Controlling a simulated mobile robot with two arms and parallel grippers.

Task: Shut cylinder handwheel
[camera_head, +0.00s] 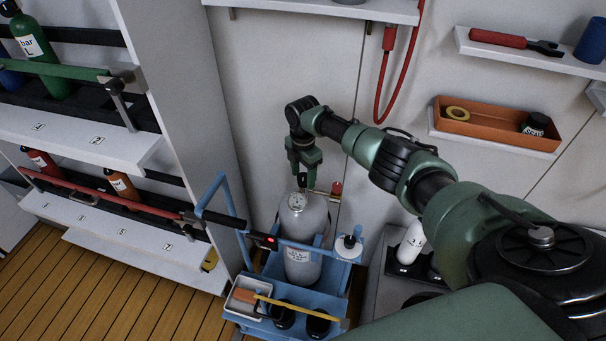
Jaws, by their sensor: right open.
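A grey gas cylinder (302,262) with a white label stands upright in a blue cart (262,327). A round gauge (296,202) shows at its top. A small red knob (336,188) sits just right of the cylinder's valve. My right gripper (303,178) points down directly over the valve top. It is open, and its fingers are close to the valve. I cannot tell whether they touch it. The handwheel is not clearly visible; the gripper covers the valve top. My left gripper is not in view.
The cart has a raised blue handle (213,192), a white tray (242,297) and a yellow bar (300,309) in front. A rack with green (38,52) and orange (123,187) cylinders stands left. A red hose (383,85) hangs behind. An orange bin (494,126) sits on a right shelf.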

